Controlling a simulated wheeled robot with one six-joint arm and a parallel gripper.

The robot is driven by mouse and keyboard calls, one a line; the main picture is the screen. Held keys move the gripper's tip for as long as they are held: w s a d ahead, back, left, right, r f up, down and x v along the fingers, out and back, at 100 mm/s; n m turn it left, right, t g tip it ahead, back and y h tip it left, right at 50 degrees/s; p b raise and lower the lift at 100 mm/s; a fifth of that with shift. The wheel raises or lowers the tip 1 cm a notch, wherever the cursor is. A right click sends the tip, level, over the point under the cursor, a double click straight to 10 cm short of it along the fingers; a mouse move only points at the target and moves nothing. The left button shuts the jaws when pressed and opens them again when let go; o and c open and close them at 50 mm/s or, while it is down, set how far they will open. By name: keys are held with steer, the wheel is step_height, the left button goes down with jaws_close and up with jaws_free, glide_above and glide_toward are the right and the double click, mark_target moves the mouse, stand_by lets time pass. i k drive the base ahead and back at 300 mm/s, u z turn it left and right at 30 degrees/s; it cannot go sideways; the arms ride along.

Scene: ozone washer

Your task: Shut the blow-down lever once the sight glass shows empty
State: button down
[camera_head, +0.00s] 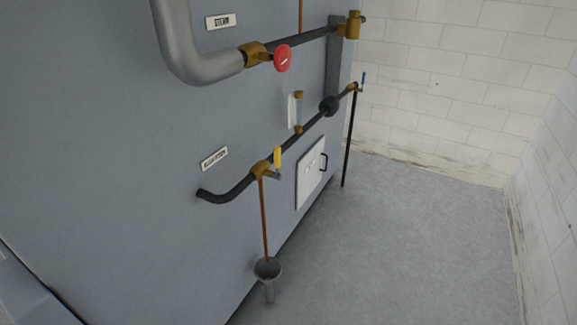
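A yellow lever (278,158) stands roughly upright on a brass valve (261,170) in the lower dark pipe. A small label (214,158) is on the wall to its left; its text is too small to read surely. I cannot tell whether the valve is open. A sight glass (298,113) stands upright between two brass fittings, above and right of the lever, against a pale plate. Its level is too small to make out. A thin brown line runs from the valve down to a grey funnel (267,268). My gripper is not in view.
A red handwheel (283,58) sits on the upper pipe beside a "STEAM" label (220,21). A blue lever (363,78) is at the lower pipe's far end. A white hatch (311,172) with a dark handle is on the panel. The grey floor (420,240) at right is clear.

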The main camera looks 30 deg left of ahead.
mark_target(276, 150)
steer(key=k, duration=0.45)
steer(key=u, duration=1.15)
steer(key=i, duration=0.5)
steer(key=u, duration=0.05)
